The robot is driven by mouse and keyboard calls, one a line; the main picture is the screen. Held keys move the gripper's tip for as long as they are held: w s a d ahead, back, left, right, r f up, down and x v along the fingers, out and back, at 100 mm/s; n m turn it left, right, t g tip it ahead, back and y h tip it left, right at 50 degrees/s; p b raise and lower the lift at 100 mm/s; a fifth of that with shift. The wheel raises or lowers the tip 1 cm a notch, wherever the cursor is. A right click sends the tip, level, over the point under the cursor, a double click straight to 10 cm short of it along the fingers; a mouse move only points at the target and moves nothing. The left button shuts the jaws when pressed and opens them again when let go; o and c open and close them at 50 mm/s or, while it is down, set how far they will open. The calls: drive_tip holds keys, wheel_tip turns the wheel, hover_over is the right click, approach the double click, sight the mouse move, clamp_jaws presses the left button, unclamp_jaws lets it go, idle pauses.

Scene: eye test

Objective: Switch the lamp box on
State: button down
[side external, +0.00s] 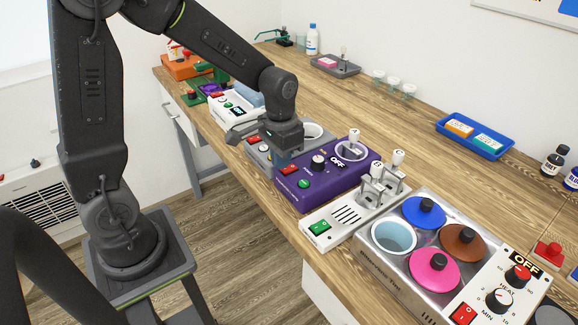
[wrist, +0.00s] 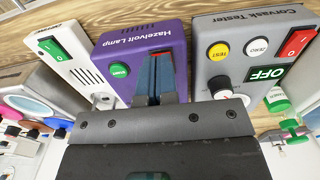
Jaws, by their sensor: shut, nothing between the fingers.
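The lamp box is a purple box (side external: 328,183) labelled "Hazelvolt Lamp" in the wrist view (wrist: 116,52). Its top bears a black knob (side external: 318,162), an "OFF" sign (side external: 338,162) and a round ring with a white-topped post. Near its front edge are a red rocker switch (side external: 290,169) and a green START button (side external: 303,183); the button also shows in the wrist view (wrist: 119,70). My gripper (side external: 283,160) is shut and empty at the red switch. In the wrist view its blue-grey fingertips (wrist: 160,60) partly hide that switch. I cannot tell whether they touch it.
A grey tester box (wrist: 220,35), also showing "OFF", stands close on one side. A white box with a green rocker (side external: 320,228) stands on the other. Past it is a steel box with coloured lids (side external: 375,268). The wooden bench (side external: 440,180) behind is mostly clear.

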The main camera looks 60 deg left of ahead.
sight(281, 174)
drive_tip(key=shift+f, duration=0.75)
idle(0.3)
drive_tip(key=shift+r, duration=3.55)
drive_tip(key=s+d+r+t, duration=0.2)
drive_tip(key=s+r, duration=0.2)
drive_tip(key=s, duration=0.3)
drive_tip(key=s+d+r+t, duration=0.2)
drive_tip(key=s+r+t, duration=0.1)
drive_tip(key=s, duration=0.4)
drive_tip(key=shift+d+r+t, duration=0.2)
drive_tip(key=shift+r+t, duration=0.1)
drive_tip(key=shift+r, duration=0.1)
